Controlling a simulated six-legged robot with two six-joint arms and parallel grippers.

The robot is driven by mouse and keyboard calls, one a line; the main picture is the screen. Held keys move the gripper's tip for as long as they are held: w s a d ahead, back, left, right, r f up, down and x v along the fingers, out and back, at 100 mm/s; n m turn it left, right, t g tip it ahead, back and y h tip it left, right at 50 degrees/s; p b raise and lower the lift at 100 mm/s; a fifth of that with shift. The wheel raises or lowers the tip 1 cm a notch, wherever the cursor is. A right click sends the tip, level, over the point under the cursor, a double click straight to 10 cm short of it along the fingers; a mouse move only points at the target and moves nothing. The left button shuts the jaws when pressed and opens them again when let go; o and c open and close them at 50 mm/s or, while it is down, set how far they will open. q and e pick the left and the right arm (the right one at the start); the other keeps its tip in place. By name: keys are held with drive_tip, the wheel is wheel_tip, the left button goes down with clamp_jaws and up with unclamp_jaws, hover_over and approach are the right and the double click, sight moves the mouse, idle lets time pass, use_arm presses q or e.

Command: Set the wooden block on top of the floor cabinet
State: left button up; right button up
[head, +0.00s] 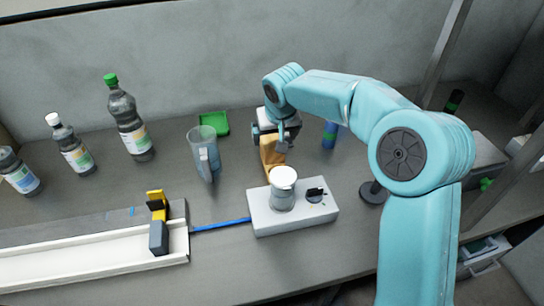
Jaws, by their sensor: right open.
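The wooden block (269,154) is orange-brown and stands on the grey worktable behind the white reel labeller (318,213). My right gripper (276,138) comes in from the right and points down at the block's upper part. Its jaws are open; the gripper covers the block's top, and I cannot tell whether a finger touches it. A pale unit with a drawer-like front (481,256), low at the right beyond the table edge, may be the floor cabinet; only part of it shows. My left gripper is out of view.
A clear pitcher (204,155) and a green tray (213,123) stand left of the block. Several bottles (128,120) stand farther left. A white channel (95,252) fills the front left. A blue strip (221,226) runs to the labeller. Metal posts (443,50) rise at right.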

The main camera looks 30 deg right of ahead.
sight(273, 143)
drive_tip(key=shift+w+d+f, duration=0.15)
drive_tip(key=shift+d+f, duration=0.1)
drive_tip(key=shift+f, duration=0.4)
drive_tip(key=p+x, duration=0.1)
drive_tip(key=x, duration=0.4)
drive_tip(key=shift+w, duration=0.2)
drive_tip(key=shift+s, duration=0.1)
drive_tip(key=c, duration=1.6)
drive_tip(key=shift+r, duration=0.15)
drive_tip(key=shift+r, duration=0.3)
wheel_tip(273, 143, up, 19)
drive_tip(key=p, duration=0.2)
